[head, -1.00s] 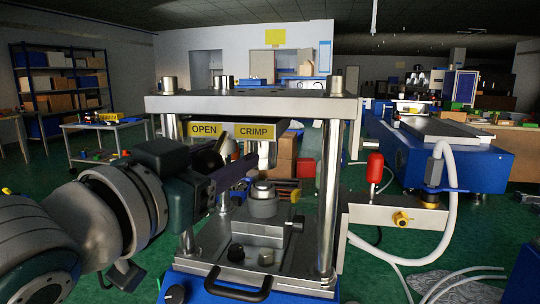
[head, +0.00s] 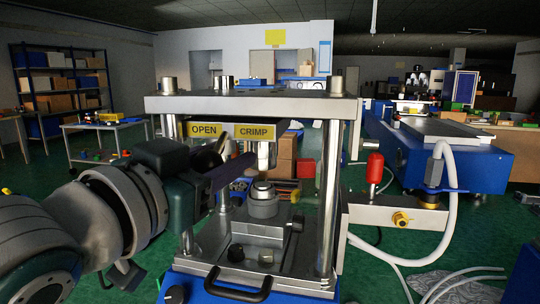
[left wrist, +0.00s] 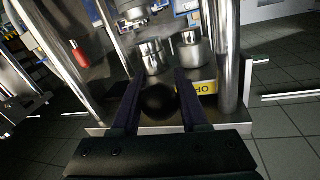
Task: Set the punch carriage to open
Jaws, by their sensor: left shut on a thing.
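The press frame (head: 250,104) stands in front of me, with a yellow OPEN label (head: 204,130) at left and a yellow CRIMP label (head: 254,132) at right under its top plate. A metal punch (head: 265,152) of the carriage hangs below the CRIMP label, above the round die (head: 263,190). My left gripper (head: 236,170) reaches in from the left between the posts. In the left wrist view its fingers are closed around a round black knob (left wrist: 158,101), with two metal cylinders (left wrist: 152,57) beyond it. The fingers partly hide the carriage. My right gripper is not in view.
Two front posts (head: 329,190) flank the working space. A red-handled lever (head: 375,168) and a bracket (head: 385,213) with a brass fitting stand at the right, beside a white hose (head: 450,200). A black handle (head: 238,290) lies at the front of the base.

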